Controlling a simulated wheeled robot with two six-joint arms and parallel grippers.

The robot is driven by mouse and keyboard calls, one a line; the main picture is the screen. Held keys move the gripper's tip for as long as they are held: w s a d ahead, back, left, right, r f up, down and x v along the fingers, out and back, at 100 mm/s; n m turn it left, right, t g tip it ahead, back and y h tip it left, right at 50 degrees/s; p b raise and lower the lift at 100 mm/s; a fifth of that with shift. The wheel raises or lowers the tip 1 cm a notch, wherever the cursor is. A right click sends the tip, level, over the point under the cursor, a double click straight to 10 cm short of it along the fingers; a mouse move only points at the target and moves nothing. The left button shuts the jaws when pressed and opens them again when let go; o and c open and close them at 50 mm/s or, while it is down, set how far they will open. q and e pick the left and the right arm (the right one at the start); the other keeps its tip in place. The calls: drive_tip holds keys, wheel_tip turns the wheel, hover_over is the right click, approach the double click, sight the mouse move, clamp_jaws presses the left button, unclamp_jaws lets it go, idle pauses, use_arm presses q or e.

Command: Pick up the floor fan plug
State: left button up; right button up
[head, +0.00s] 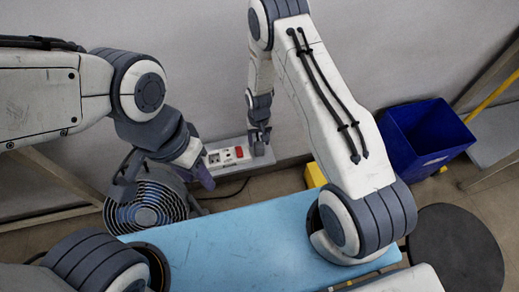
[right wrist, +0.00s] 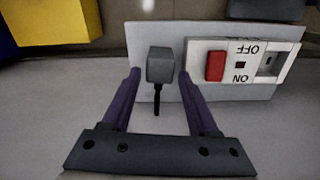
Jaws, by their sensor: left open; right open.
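A grey plug (right wrist: 160,66) with a short black cord hanging from it sits at the left part of a pale socket panel (right wrist: 212,108) in the right wrist view. My right gripper (right wrist: 159,75) is open, its two purple fingers on either side of the plug with visible gaps. In the head view my right gripper (head: 260,146) is at the panel's right end and hides the plug. The round floor fan (head: 150,208) with a wire grille stands beyond the blue table. My left gripper (head: 163,184) is open over the fan and empty.
A red switch (right wrist: 215,66) and a further socket are right of the plug. A yellow object (head: 315,175) stands by the wall, and a blue bin (head: 430,135) at right. A dark cable (head: 232,193) lies on the floor. The blue table (head: 235,240) is bare.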

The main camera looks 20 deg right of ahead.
sight(259, 144)
drive_tip(key=shift+f, duration=1.55)
clamp_jaws()
drive_tip(key=shift+r, duration=0.1)
